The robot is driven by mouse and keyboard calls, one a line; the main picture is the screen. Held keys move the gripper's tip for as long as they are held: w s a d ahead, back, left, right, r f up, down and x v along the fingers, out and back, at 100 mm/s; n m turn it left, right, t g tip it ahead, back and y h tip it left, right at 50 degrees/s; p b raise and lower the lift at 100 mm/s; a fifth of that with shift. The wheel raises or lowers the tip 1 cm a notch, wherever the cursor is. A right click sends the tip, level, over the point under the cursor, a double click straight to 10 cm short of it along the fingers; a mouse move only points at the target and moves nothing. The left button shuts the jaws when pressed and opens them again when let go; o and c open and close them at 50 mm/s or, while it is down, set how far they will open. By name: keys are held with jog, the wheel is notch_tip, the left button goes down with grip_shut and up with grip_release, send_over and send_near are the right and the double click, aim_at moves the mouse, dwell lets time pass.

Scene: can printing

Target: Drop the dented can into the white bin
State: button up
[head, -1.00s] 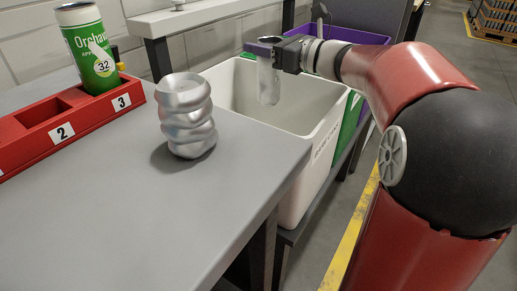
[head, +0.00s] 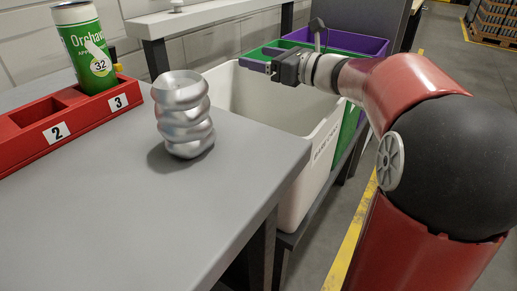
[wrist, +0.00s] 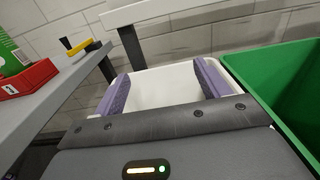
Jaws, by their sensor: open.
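My gripper (head: 256,67) is over the white bin (head: 310,185) in the head view. In the wrist view its two purple fingers stand wide apart with nothing between them (wrist: 162,88), and the white bin (wrist: 165,75) lies beyond and below them. The bin's floor is hidden, and no can shows inside it. A silver can with wavy, dented sides (head: 184,114) stands upright on the grey table near its right edge, apart from my gripper.
A green bin (head: 345,135) and a purple bin (head: 350,42) stand beyond the white bin. The grey table (head: 130,220) is clear in front.

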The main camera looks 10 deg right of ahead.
jog(key=b+v, duration=0.1)
jog(key=v, duration=0.6)
jog(key=shift+s+d, duration=0.3)
